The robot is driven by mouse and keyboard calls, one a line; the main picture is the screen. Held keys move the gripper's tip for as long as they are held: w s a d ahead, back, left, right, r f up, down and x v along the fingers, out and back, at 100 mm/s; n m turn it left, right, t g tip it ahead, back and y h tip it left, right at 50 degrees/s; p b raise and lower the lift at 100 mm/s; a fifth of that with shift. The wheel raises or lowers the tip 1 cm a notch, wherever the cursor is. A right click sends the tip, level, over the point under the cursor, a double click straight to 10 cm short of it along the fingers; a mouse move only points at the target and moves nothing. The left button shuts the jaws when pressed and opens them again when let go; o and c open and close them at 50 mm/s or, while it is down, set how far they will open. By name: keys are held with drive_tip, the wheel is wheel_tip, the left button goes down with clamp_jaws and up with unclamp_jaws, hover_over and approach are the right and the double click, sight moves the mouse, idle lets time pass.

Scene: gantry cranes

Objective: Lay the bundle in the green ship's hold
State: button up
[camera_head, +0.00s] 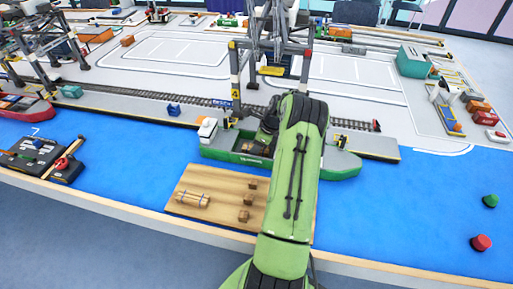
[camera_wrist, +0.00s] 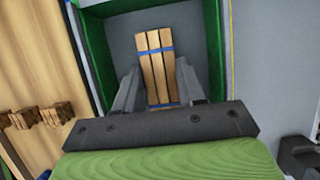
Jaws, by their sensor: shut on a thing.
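The green ship (camera_head: 338,168) lies on the blue water beside the quay, partly hidden behind my arm. In the wrist view, its open hold (camera_wrist: 207,12) has green walls and a grey floor. A bundle of wooden planks with blue bands (camera_wrist: 156,45) is between the fingers of my gripper (camera_wrist: 158,72), which is shut on it. The bundle is inside the outline of the hold; I cannot tell whether it touches the floor. In the head view my arm covers most of the gripper and the bundle.
A wooden board (camera_head: 225,182) in front of the ship carries another tied bundle (camera_head: 190,199) and several small brown blocks (camera_head: 248,199). A gantry crane (camera_head: 235,75) stands behind the ship. A red-hulled ship (camera_head: 22,108) lies at the left. Open blue water is at the right.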

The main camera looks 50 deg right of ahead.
drive_tip(key=shift+r, duration=0.1)
drive_tip(key=o, duration=1.1)
drive_tip(key=shift+o, duration=0.2)
